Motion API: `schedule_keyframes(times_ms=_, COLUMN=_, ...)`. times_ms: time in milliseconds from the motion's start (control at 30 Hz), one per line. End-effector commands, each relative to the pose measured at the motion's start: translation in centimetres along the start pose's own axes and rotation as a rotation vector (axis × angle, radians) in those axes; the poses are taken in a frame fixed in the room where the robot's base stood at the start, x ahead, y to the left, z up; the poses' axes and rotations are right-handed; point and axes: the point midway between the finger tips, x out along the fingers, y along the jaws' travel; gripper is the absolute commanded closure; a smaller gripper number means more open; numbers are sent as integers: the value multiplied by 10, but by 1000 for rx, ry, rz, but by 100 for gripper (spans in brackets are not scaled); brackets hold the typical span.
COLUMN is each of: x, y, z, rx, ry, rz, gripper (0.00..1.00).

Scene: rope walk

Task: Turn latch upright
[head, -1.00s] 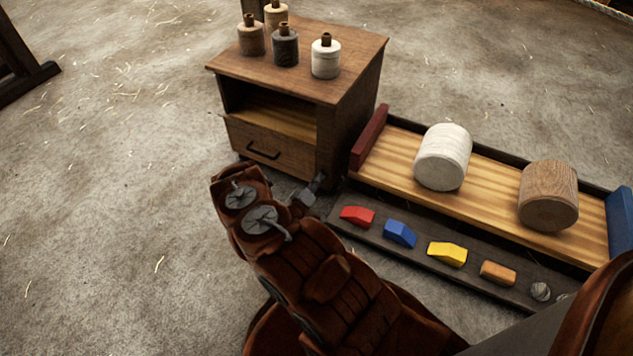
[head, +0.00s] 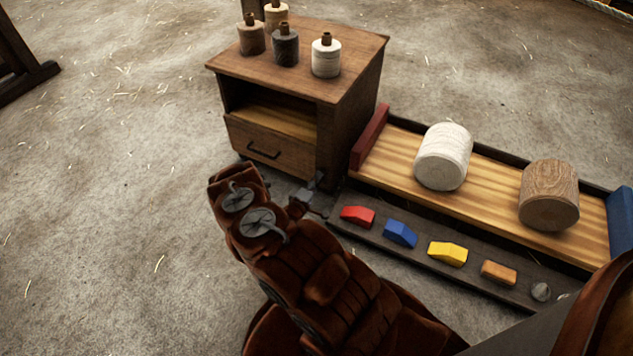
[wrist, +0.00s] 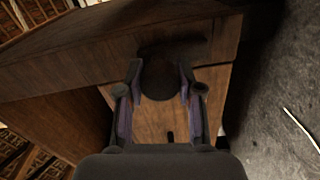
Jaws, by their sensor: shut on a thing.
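A wooden cabinet (head: 350,120) stands with a drawer (head: 268,150) at its front. My gripper (wrist: 160,78) faces a brown wooden panel (wrist: 150,115) close up in the wrist view. Its two fingers stand on either side of a dark, rounded piece, which I take to be the latch (wrist: 160,80), and are shut on it. The piece is in deep shadow, so its exact shape and tilt cannot be told. In the head view my gripper (head: 316,186) is by the cabinet's lower front right corner, its fingertips mostly hidden.
Several thread spools (head: 326,56) stand on the cabinet top. At right, a long wooden tray (head: 480,195) holds a white roll (head: 443,157) and a brown roll (head: 548,194). Red (head: 357,216), blue (head: 400,233) and yellow (head: 447,253) blocks lie on a dark strip (head: 420,262).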

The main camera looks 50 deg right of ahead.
Motion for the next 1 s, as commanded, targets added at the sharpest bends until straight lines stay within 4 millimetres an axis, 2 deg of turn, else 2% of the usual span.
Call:
schedule_keyframes(times_ms=200, x=0, y=0, z=0, rx=0, ry=1, rz=-1, gripper=99)
schedule_keyframes(times_ms=233, x=0, y=0, z=-1, rx=0, ry=1, rz=-1, gripper=62)
schedule_keyframes(times_ms=467, x=0, y=0, z=0, rx=1, ry=0, rz=-1, gripper=38)
schedule_keyframes(times_ms=800, x=-2, y=0, z=0, rx=1, ry=1, rz=-1, gripper=38)
schedule_keyframes(times_ms=1000, x=-23, y=-1, z=0, rx=-1, ry=1, rz=-4, gripper=38)
